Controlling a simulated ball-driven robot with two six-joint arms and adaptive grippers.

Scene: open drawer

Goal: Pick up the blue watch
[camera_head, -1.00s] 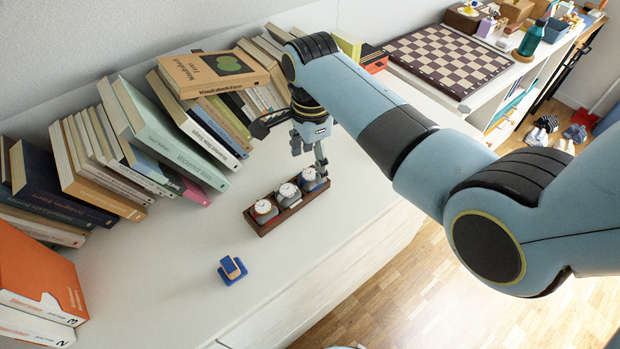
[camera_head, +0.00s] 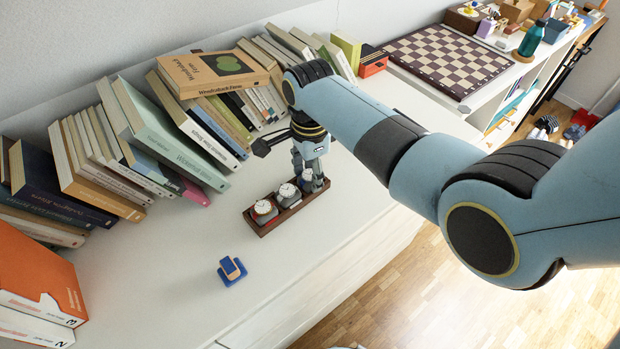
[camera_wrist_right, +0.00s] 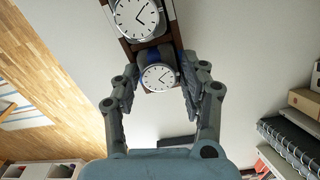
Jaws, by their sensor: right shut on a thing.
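A brown watch tray (camera_head: 268,229) stands on the white cabinet top with watches in a row. The blue watch (camera_wrist_right: 158,77), with a white dial and a bit of blue strap, is at the tray's far-right end. My right gripper (camera_wrist_right: 160,92) is shut on it, one finger on each side. In the head view the right gripper (camera_head: 312,186) points down at that end and hides most of the blue watch. Two other watches, a near one (camera_head: 263,208) and a middle one (camera_head: 287,192), sit in the tray. My left gripper is out of view.
Leaning books (camera_head: 165,140) line the wall behind the tray. A small blue and orange object (camera_head: 232,270) lies in front of it to the left. A chessboard (camera_head: 450,58) lies at the back right.

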